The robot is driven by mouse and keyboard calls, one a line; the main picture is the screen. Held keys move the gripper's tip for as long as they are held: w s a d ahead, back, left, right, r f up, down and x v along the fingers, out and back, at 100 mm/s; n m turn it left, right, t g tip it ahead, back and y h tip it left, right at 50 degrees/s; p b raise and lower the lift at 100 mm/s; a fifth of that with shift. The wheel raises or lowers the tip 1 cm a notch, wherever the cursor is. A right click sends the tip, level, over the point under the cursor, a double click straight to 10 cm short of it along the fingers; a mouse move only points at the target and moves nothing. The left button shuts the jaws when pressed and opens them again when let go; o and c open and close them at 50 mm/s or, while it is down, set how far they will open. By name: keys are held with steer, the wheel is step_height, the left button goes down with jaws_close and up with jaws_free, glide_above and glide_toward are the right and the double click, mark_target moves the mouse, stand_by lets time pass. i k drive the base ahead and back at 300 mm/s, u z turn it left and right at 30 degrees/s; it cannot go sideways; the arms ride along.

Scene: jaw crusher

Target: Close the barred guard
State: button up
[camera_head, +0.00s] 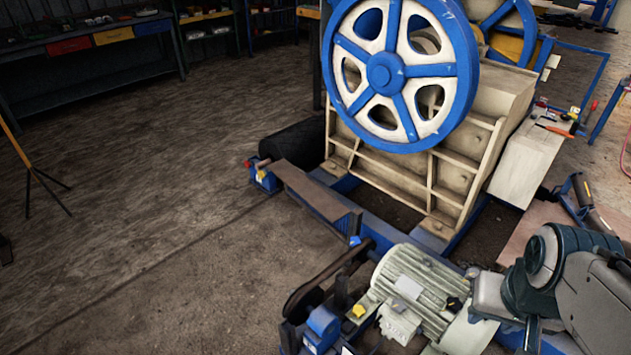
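I cannot pick out a barred guard with certainty. A thin blue open frame (580,47) stands at the upper right, beside the jaw crusher (410,175); I cannot tell if it is the guard or whether it is open or shut. The crusher has a beige ribbed body and a large blue and white flywheel (384,70). My grey arm shows at the lower right, in front of the electric motor (418,288). I do not see my gripper's fingers, and the arm hides part of the floor and base there.
The crusher's blue base frame (385,228) runs toward the motor. A beige box (528,160) with tools on top stands right of the crusher. A dark workbench (95,75) with drawers stands at the back left. The floor at left is mostly clear.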

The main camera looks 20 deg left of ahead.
mark_target(333, 210)
steer(key=u, duration=2.5)
steer(key=i, duration=4.2)
steer(key=z, duration=2)
steer(key=i, duration=2.8)
